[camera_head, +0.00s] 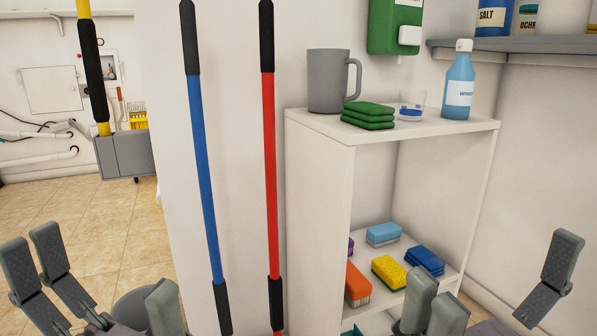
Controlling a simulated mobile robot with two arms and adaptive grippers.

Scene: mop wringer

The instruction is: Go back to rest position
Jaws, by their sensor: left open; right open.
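My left gripper (100,285) is at the lower left, open and empty, with its grey fingers spread apart. My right gripper (490,290) is at the lower right, also open and empty, in front of the lower part of the white shelf unit (318,200). Neither gripper touches a tool or a shelf item in this view. The palms of both grippers are partly cut off by the bottom edge.
A blue pole (202,160) and a red pole (270,160) with black grips stand before the white wall. A yellow pole (84,15) rises from a grey wringer (125,155). The shelf holds a grey mug (328,82), green cloths (368,116), a blue bottle (458,85) and several sponges (389,271).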

